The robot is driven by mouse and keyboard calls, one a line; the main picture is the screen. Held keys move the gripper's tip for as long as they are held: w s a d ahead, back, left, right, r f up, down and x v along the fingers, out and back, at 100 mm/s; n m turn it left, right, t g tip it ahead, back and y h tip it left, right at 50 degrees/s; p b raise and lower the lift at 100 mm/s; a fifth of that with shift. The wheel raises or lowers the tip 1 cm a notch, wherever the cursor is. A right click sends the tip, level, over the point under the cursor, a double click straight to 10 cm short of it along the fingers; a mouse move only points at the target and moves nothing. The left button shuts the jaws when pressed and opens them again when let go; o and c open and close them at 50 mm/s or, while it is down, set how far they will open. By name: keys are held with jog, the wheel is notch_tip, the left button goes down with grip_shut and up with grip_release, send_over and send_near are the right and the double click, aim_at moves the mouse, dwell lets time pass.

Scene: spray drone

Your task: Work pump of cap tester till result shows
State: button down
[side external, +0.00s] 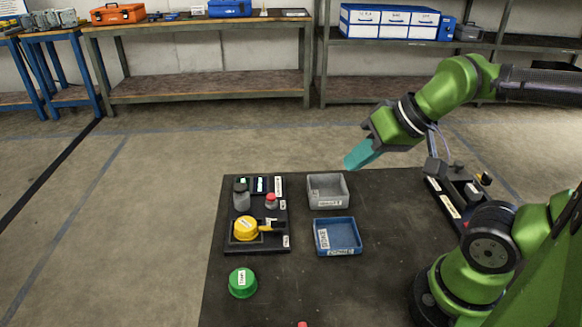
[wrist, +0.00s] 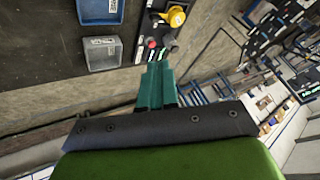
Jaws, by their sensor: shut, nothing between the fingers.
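The cap tester (side external: 283,241) is a black board with labels on the left half of the dark table. It carries a grey cylinder (side external: 241,198) with a dark top and small green mark, a small display (side external: 261,185) too small to read, and a red-topped knob (side external: 271,198). A yellow cap (side external: 245,228) sits on its front part, beside a black and yellow handle (side external: 272,225). I cannot tell which part is the pump. My gripper (side external: 350,164) is shut and empty, raised near the table's far edge, right of the tester. Its teal fingers (wrist: 157,68) show in the wrist view.
A grey tray (side external: 328,205) and a blue tray (side external: 357,248) stand right of the tester. A green cap (side external: 242,291) sits in front of it. A red object (side external: 302,324) is cut off at the bottom edge. A black rack (side external: 448,208) stands at the right.

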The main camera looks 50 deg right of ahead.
dwell(0.3)
jog(key=m+g+h, duration=0.2)
jog(key=m+g, duration=0.3)
jog(key=g, duration=0.2)
send_over(240, 187)
jog(key=shift+f, duration=1.05)
jog(key=shift+d, duration=0.1)
notch_tip(240, 187, down, 14)
jog(key=shift+f, duration=0.1)
